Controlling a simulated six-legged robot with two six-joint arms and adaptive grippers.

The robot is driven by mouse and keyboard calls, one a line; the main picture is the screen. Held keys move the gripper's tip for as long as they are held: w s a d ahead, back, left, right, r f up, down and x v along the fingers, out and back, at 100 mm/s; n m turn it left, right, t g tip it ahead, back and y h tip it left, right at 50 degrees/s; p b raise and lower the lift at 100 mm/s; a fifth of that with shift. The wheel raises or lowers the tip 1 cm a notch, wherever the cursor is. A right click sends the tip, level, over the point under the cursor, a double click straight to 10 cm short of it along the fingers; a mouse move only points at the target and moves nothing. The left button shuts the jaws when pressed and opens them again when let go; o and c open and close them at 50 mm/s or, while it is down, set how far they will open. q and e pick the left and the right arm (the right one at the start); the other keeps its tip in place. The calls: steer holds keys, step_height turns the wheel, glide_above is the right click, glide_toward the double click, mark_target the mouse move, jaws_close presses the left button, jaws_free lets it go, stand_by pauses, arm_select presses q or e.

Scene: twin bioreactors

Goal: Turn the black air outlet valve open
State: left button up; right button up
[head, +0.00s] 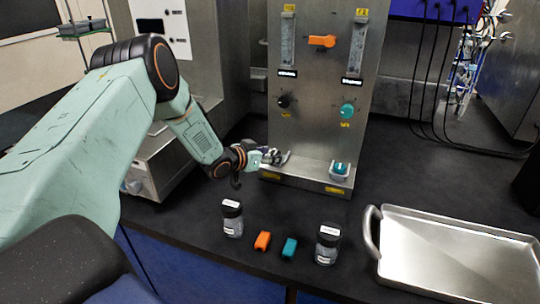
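The black valve knob (283,101) sits low on the left side of the upright steel panel (315,130), with a small yellow label under it. A teal knob (347,111) is at its right, and an orange handle (322,41) is above. My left gripper (276,157) is at the left end of the panel's base ledge, well below the black knob and apart from it. Its fingers are small and dark here; I cannot tell whether they are open or hold something. They hide part of the ledge. My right gripper is out of view.
A teal-topped block (340,170) sits on the ledge's right. Two dark-capped jars (232,218) (327,244), an orange piece (262,241) and a teal piece (289,248) stand in front. A metal tray (455,250) is at right. Cables hang behind. Black counter between panel and tray is clear.

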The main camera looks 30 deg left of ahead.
arm_select(q)
steer(key=shift+s+r, duration=0.1)
jaws_close()
